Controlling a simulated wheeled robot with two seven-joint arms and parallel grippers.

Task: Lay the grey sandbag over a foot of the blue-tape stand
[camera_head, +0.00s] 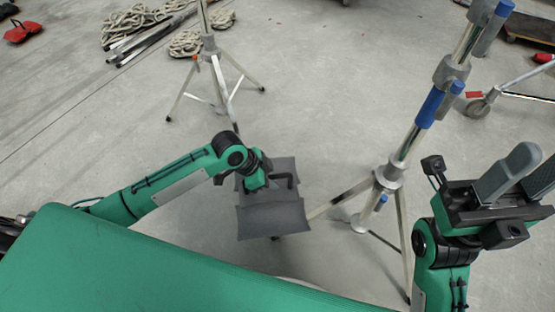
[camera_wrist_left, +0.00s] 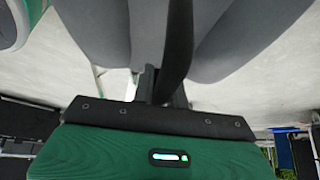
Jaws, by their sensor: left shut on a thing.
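The grey sandbag (camera_head: 272,215) hangs in two panels below my left gripper (camera_head: 268,182) in the head view. My left gripper is shut on its dark strap, which runs up the middle of the left wrist view (camera_wrist_left: 178,45) between grey panels (camera_wrist_left: 240,38). The blue-tape stand (camera_head: 432,105) stands upright to the right. One of its legs (camera_head: 338,198) runs left and passes behind or under the bag, and a dark tip shows just below the bag's lower edge. Whether bag and leg touch, I cannot tell. My right gripper (camera_head: 530,168) is raised, empty and open.
Another tripod stand (camera_head: 210,70) with an orange mark stands behind. Coiled ropes (camera_head: 130,22) and metal poles (camera_head: 150,40) lie at the back left, near a red bag (camera_head: 20,32). A wheeled stand base (camera_head: 480,105) is at the right. Floor between the stands is clear.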

